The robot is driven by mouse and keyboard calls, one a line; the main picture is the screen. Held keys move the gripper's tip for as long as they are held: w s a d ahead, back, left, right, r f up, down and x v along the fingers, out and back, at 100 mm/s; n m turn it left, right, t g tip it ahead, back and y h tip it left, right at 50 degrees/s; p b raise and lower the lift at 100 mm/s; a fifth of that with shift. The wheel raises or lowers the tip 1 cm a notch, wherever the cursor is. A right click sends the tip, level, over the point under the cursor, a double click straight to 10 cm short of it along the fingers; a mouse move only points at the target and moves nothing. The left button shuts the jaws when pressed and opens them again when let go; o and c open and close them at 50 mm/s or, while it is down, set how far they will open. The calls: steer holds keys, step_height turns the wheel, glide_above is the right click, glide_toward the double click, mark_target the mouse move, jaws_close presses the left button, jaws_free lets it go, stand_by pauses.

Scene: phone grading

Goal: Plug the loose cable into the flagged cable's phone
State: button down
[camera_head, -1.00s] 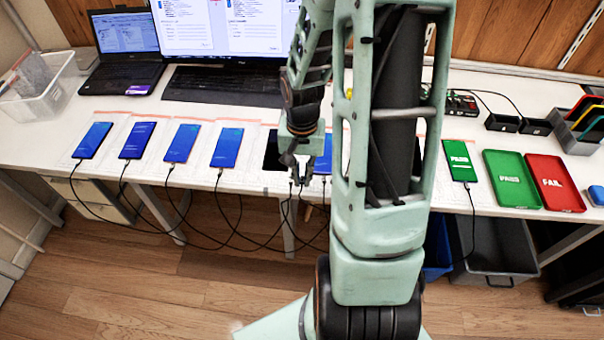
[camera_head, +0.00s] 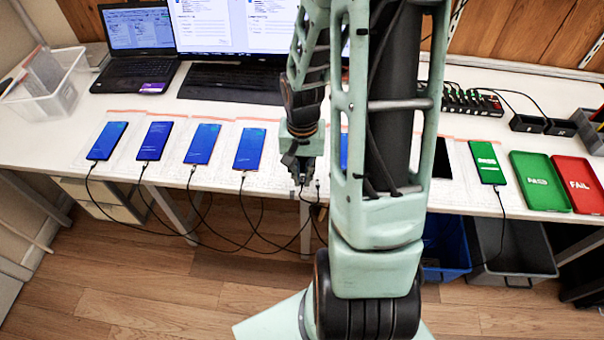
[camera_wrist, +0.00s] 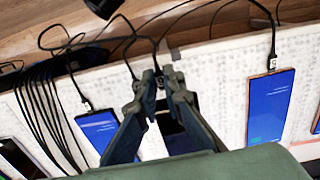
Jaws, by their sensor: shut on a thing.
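My gripper (camera_head: 300,172) is at the table's front edge, left of my arm column. In the wrist view its fingertips (camera_wrist: 165,82) are shut on a small dark cable plug (camera_wrist: 161,76), partly hidden, with a black cable rising from it. A dark-screened phone (camera_wrist: 176,128) lies beyond the fingers, partly covered by them. I cannot tell whether the plug touches it. Blue-screened phones lie either side, the left one (camera_wrist: 98,128) and the right one (camera_wrist: 270,108), each with a cable in its end. I cannot make out a flag on any cable.
Several blue phones (camera_head: 202,143) lie in a row on the white table, cables hanging over its front edge. A green-screened phone (camera_head: 487,162), a green tray (camera_head: 538,181) and a red tray (camera_head: 580,184) are at right. A laptop (camera_head: 135,75) stands behind. Dark cables (camera_wrist: 40,110) bunch at left.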

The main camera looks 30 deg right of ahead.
steer(key=shift+w+a+f, duration=0.1)
steer(key=shift+w+a, duration=0.1)
steer(key=shift+a, duration=0.05)
steer(key=shift+w+d+f+b, duration=0.2)
steer(key=shift+w+f+b, duration=0.1)
steer(key=shift+f+b, duration=0.3)
steer(key=shift+w+d+f+b, duration=0.15)
steer(key=shift+w+f+b, duration=0.25)
steer(key=shift+f, duration=0.4)
steer(key=shift+w+d, duration=0.4)
steer(key=shift+w, duration=0.1)
stand_by(2.3)
steer(key=c, duration=2)
jaws_free()
steer(key=shift+o, duration=0.2)
steer(key=shift+s+a+r+p, duration=0.1)
steer(key=shift+s+r+p, duration=0.05)
steer(key=shift+r+p, duration=0.55)
steer(key=shift+s+a+r+p, duration=0.15)
steer(key=shift+r+p, duration=0.3)
steer(key=shift+r, duration=0.5)
steer(key=shift+s+a+r+p, duration=0.1)
steer(key=shift+s+r+p, duration=0.05)
steer(key=shift+r+p, duration=0.55)
steer(key=shift+r, duration=0.1)
